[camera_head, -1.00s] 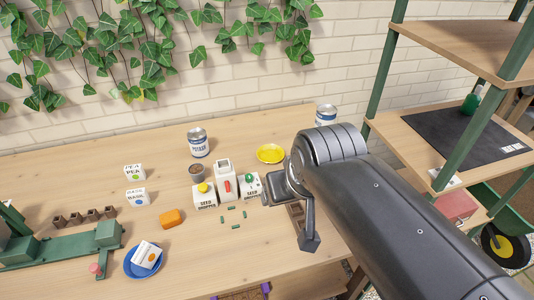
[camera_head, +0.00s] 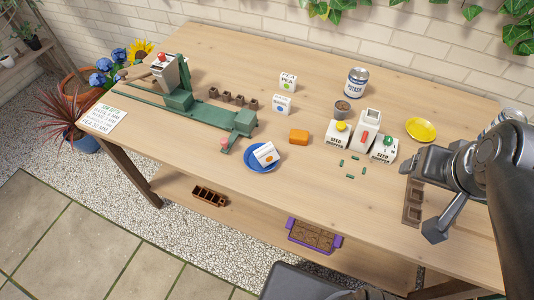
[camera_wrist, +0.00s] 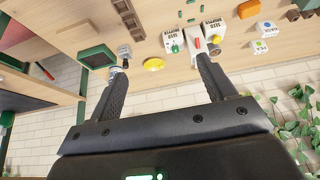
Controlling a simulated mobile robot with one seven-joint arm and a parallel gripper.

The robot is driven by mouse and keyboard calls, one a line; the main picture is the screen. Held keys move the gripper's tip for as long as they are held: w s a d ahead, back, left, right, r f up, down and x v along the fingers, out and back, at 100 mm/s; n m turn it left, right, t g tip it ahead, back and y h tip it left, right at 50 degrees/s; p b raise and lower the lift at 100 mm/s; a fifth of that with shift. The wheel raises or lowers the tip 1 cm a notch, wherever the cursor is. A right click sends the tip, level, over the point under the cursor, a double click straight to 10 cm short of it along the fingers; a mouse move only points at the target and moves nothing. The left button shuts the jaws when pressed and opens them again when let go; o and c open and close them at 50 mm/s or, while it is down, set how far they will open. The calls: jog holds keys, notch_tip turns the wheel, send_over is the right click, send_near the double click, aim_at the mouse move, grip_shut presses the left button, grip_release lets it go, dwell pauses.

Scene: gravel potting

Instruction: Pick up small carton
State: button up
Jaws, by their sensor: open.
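Three small white cartons are in the head view. The pea carton (camera_head: 287,83) and a carton with a blue dot (camera_head: 282,104) stand at the middle of the bench; a third carton (camera_head: 265,154) lies tilted on a blue plate (camera_head: 254,166). My gripper (camera_head: 428,195) is open and empty over the right part of the bench, well to the right of all three. In the wrist view, which is upside down, my gripper (camera_wrist: 158,68) has its fingers spread. The pea carton (camera_wrist: 259,47) and the blue-dot carton (camera_wrist: 266,29) show there at the right, outside the fingers.
Seed hoppers (camera_head: 337,133), a potato can (camera_head: 356,82), a brown cup (camera_head: 342,107) and a yellow dish (camera_head: 421,129) stand between the cartons and my gripper. An orange block (camera_head: 299,137) and a green press (camera_head: 205,115) are nearby. The front strip of bench is mostly clear.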

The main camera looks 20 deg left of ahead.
jog(key=shift+o, duration=0.4)
jog(key=n+y, duration=0.1)
jog(key=n, duration=1)
send_over(265, 152)
jog(key=s, duration=0.4)
notch_tip(265, 152, down, 17)
jog(key=shift+d+x, duration=0.15)
jog(key=shift+x, duration=2.3)
jog(key=shift+d+x, duration=0.1)
jog(key=shift+x, duration=2.3)
jog(key=shift+w, duration=0.1)
jog(key=shift+c, duration=0.6)
